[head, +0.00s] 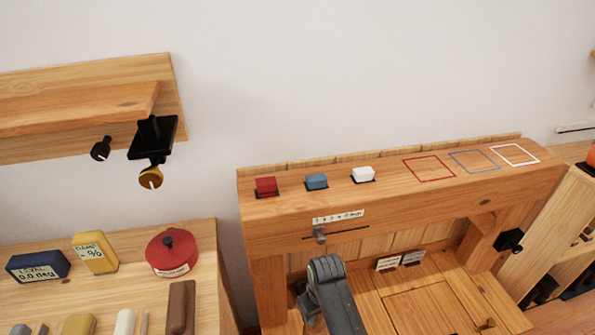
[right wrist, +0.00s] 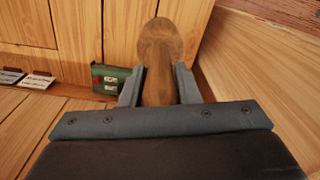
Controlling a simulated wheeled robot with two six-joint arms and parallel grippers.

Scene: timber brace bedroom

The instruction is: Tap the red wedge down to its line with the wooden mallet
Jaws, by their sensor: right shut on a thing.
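The red wedge (head: 266,186) stands in a dark slot at the left end of the timber beam's top (head: 390,188); its line is too small to make out. My right gripper (right wrist: 160,90) is shut on a brown wooden piece with a rounded end, which looks like part of the wooden mallet (right wrist: 160,40). In the head view my grey right arm rises at the bottom middle, in front of and below the beam. The mallet does not show clearly there. The right gripper is apart from the wedge. My left gripper is not in view.
A blue wedge (head: 317,181) and a white wedge (head: 363,174) stand right of the red one. Red, blue and white outlines mark the bare right part of the beam. A green box (right wrist: 110,79) lies near the gripper.

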